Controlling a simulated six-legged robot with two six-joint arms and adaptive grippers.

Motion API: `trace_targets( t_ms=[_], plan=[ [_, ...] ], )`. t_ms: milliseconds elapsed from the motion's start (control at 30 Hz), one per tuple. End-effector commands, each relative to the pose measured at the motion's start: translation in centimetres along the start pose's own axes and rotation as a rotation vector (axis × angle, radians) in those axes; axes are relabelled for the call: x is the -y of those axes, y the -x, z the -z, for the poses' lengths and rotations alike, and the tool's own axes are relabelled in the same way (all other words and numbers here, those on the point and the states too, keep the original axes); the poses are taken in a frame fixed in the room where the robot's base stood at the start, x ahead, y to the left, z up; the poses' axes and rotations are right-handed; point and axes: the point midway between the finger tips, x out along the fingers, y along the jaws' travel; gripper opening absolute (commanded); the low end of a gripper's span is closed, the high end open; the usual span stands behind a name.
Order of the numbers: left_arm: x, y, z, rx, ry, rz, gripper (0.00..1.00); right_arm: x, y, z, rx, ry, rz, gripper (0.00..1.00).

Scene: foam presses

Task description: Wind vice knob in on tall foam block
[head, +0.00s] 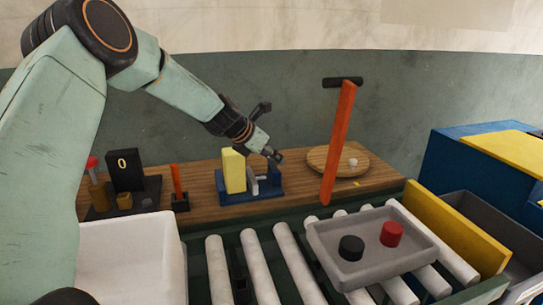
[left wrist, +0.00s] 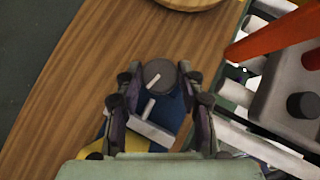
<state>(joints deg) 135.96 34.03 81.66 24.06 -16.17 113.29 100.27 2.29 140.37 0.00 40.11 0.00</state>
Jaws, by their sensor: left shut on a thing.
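The tall yellow foam block (head: 233,172) stands upright in the blue vice (head: 258,194) on the wooden bench. A light grey jaw plate (head: 252,185) stands to the right of the block; whether it touches the block I cannot tell. My left gripper (head: 274,157) is at the right end of the vice, pointing down. In the left wrist view the round dark grey vice knob (left wrist: 160,73), with a pale mark on it, lies between its fingers, and the gripper is shut on it. The grey plate (left wrist: 153,130) and blue base show below the knob. My right gripper is not in view.
A round wooden board (head: 338,160) lies right of the vice, behind an upright orange lever (head: 338,140). A grey tray (head: 372,262) with black and red knobs sits on the rollers. A black panel marked 0 (head: 124,170) stands left.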

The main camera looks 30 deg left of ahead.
Motion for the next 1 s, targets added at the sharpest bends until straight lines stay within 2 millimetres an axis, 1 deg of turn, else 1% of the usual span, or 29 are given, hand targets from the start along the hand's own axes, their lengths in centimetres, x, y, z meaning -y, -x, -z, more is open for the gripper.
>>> trace_targets(
  t_ms=[567, 767, 1000],
  plan=[
    [-0.16, -0.04, 0.05, 0.0, -0.043, 0.045, 0.07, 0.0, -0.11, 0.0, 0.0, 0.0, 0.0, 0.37],
    [-0.33, -0.07, 0.05, 0.0, -0.128, 0.13, 0.07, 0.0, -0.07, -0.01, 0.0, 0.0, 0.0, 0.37],
    [-0.56, -0.09, -0.02, -0.002, -0.277, 0.276, 0.07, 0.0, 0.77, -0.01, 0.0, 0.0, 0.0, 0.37]
  ],
)
